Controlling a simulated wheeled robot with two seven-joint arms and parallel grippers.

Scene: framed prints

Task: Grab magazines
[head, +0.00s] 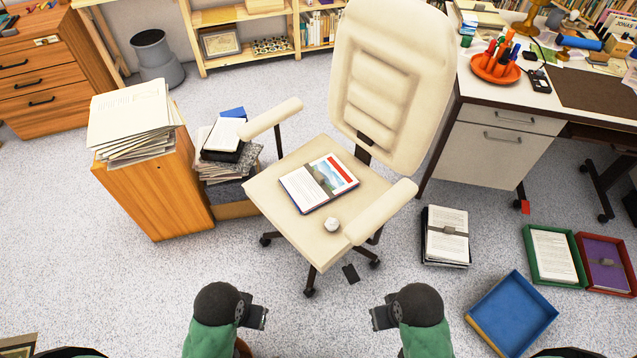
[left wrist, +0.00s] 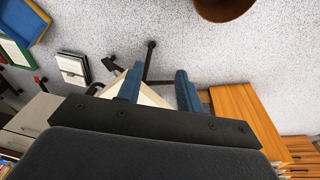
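A magazine or thin book (head: 318,183) with a landscape picture and a red strip lies on the cream chair seat, beside a small crumpled white ball (head: 332,225). A pile of pale magazines or papers (head: 132,118) lies on the wooden cabinet at left.
The swivel chair (head: 395,70) stands in the middle. A strapped paper stack (head: 447,236), an empty blue tray (head: 512,315), a green tray (head: 531,258) and a red tray (head: 618,247) lie on the floor at right. A desk (head: 508,155) stands behind them. Carpet before the chair is mostly clear.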

